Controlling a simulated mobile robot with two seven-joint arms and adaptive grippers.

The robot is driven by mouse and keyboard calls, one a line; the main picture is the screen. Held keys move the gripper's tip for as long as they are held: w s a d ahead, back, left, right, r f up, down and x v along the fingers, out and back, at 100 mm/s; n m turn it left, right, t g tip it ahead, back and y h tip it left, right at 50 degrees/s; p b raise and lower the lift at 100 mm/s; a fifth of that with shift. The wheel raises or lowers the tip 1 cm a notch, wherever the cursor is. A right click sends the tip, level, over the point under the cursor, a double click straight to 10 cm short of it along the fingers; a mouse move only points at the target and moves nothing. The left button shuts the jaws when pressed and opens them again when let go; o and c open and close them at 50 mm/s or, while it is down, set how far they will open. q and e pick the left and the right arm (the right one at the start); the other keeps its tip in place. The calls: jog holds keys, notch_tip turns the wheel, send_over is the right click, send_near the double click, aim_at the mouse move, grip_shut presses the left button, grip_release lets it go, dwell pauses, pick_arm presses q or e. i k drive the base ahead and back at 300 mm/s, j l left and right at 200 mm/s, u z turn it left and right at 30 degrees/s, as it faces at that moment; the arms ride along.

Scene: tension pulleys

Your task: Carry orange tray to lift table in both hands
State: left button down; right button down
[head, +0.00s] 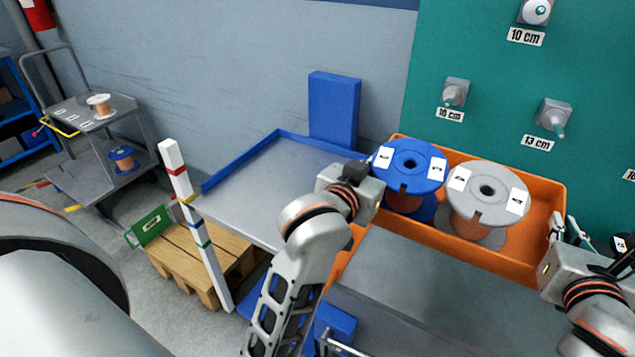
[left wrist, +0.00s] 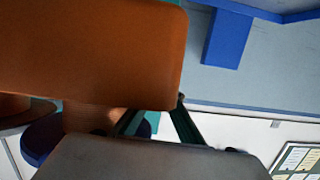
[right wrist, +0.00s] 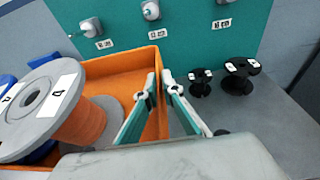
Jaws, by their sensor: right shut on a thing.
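The orange tray (head: 548,222) sits at the back of the grey bench, against the green board. It holds a blue spool (head: 410,160) and a grey spool (head: 487,195), both with orange winding. My right gripper (head: 565,228) is shut on the tray's right wall; the right wrist view shows its fingertips (right wrist: 162,84) on either side. My left gripper (head: 368,175) is at the tray's left end. The lift table (head: 260,190), a grey top with blue rim, stands left of the tray.
A blue upright panel (head: 335,108) stands behind the lift table. A striped post (head: 195,230) and a wooden pallet (head: 165,262) are at its left front. Pegs (head: 455,92) stick out of the green board. Black spools (right wrist: 240,78) sit right of the tray.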

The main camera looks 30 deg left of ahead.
aim_at(294, 192)
jog(key=k+j, duration=0.1)
jog(key=j, duration=0.35)
jog(key=k+j, duration=0.1)
jog(key=j, duration=0.35)
jog(key=k+j, duration=0.15)
jog(key=j, duration=0.3)
jog(key=k+j, duration=0.1)
jog(key=j, duration=0.35)
jog(key=k+j, duration=0.1)
jog(key=j, duration=0.35)
